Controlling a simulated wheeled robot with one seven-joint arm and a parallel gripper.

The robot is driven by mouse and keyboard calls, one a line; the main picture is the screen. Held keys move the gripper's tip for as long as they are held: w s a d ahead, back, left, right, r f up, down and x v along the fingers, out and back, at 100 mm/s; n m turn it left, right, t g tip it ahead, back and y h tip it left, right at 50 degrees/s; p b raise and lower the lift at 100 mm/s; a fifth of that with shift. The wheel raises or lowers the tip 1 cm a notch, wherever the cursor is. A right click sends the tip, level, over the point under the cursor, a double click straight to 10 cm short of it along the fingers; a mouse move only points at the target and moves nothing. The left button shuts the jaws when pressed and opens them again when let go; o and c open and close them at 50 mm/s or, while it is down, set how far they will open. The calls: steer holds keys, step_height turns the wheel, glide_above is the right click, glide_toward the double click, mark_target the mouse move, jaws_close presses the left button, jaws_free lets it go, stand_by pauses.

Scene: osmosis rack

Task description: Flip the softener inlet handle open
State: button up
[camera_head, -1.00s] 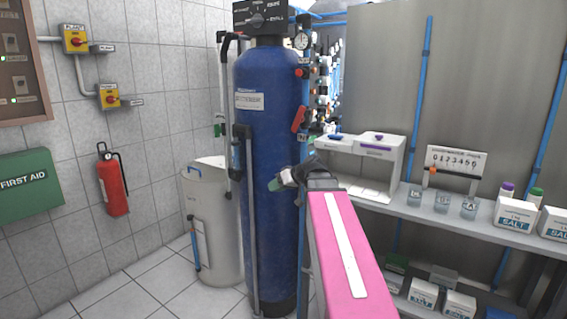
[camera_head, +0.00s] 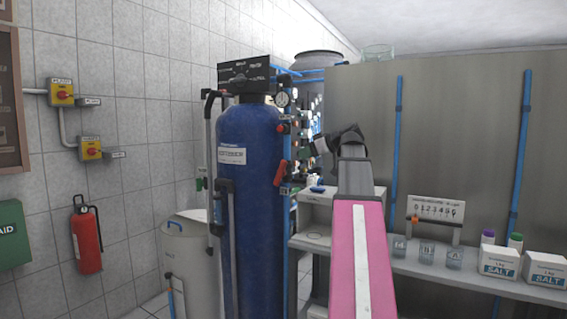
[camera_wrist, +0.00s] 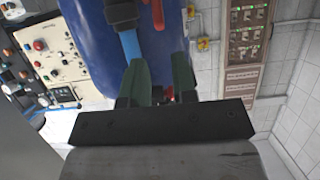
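The softener is the tall blue tank (camera_head: 250,190) with a black control head. A red lever handle (camera_head: 281,172) hangs slanted on the blue pipe at the tank's right side. A smaller red part (camera_head: 281,128) sits higher on that pipe; I cannot read which is the inlet. My gripper (camera_head: 318,146) is right of the pipe and above the lower handle, partly hidden by my wrist. In the wrist view its two green fingers (camera_wrist: 160,72) are apart, with nothing clearly held. A red handle (camera_wrist: 158,12) shows beyond them, beside the blue pipe (camera_wrist: 130,45).
A shelf (camera_head: 440,268) with beakers, a counter stand (camera_head: 437,215) and salt boxes (camera_head: 500,262) runs along the right. A pale brine tank (camera_head: 187,255) stands left of the softener. Gauges and valves crowd behind the pipe. A fire extinguisher (camera_head: 86,236) hangs on the left wall.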

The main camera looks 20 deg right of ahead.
mark_target(283, 161)
steer(key=x, duration=1)
steer(key=shift+w+a+r, duration=0.1)
steer(key=shift+w+a, duration=0.05)
steer(key=shift+w, duration=0.05)
jaws_close()
